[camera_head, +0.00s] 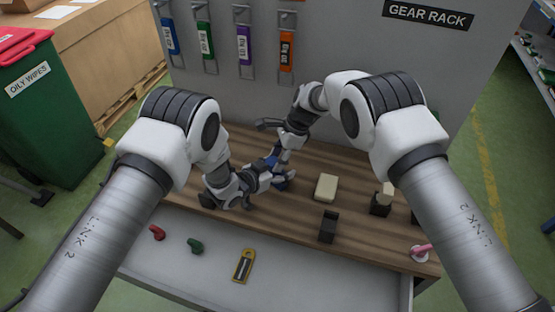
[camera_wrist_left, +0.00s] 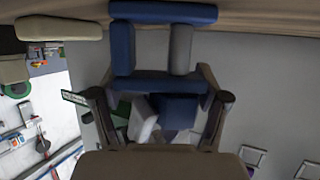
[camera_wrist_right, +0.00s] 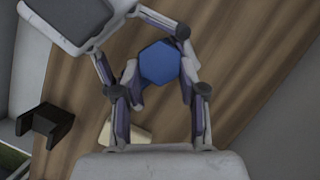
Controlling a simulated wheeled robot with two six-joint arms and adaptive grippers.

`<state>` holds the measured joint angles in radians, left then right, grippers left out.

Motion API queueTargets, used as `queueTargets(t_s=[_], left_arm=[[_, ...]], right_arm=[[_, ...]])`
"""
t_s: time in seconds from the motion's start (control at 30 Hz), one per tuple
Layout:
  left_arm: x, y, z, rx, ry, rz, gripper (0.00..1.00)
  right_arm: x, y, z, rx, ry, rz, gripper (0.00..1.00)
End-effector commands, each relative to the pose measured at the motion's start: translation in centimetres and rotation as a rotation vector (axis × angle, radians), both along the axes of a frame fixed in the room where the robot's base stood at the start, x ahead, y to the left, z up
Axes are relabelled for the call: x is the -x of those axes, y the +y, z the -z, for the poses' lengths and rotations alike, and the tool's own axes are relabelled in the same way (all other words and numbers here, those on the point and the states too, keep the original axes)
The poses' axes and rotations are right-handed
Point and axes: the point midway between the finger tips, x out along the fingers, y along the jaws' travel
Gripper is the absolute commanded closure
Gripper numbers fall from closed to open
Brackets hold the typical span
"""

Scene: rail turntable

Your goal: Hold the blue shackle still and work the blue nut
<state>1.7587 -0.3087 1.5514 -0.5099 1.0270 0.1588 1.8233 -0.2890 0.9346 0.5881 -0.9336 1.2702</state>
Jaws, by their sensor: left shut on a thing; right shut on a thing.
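The blue shackle (camera_head: 281,184) is on the wooden bench in the head view, mostly behind my grippers. In the left wrist view the shackle (camera_wrist_left: 158,82) shows blue bars and one grey leg between the fingers. My left gripper (camera_head: 268,181) reaches in from the left, low, and is shut on the shackle. The blue nut is a hexagon in the right wrist view (camera_wrist_right: 158,62), seen end-on. My right gripper (camera_wrist_right: 159,78) is shut on it, one finger on each side. In the head view the right gripper (camera_head: 276,158) comes down from above. The thread is hidden.
A cream block (camera_head: 326,187), a black holder (camera_head: 328,226) and a black stand (camera_head: 380,208) with a cream piece are to the right. A pink-handled item (camera_head: 420,252) is near the right edge. Red, green and yellow items lie in the front tray (camera_head: 310,270). A grey panel (camera_head: 350,50) rises behind.

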Motion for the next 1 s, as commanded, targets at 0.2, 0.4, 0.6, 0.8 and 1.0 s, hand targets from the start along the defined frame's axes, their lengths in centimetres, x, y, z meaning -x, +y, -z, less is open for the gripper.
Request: queueTargets(t_s=[0.2,0.4,0.6,0.8,1.0], left_arm=[[0.04,-0.28,-0.10,0.000,-0.005,0.008,0.69],[0.04,-0.30,-0.11,0.001,-0.006,0.009,0.69],[0.05,-0.35,-0.13,0.000,-0.007,0.010,0.69],[0.06,-0.40,-0.18,0.000,-0.008,0.012,0.69],[0.04,-0.42,-0.20,0.000,-0.010,0.013,0.69]], right_arm=[[0.15,0.24,0.16,-0.002,0.002,-0.006,1.00],[-0.30,0.53,0.27,-0.004,-0.001,-0.260,1.00],[-0.53,0.72,0.33,-0.003,-0.003,-0.476,1.00],[-0.46,0.64,0.26,-0.001,0.000,-0.525,1.00],[-0.45,0.67,0.34,-0.002,0.000,-0.522,0.34]])
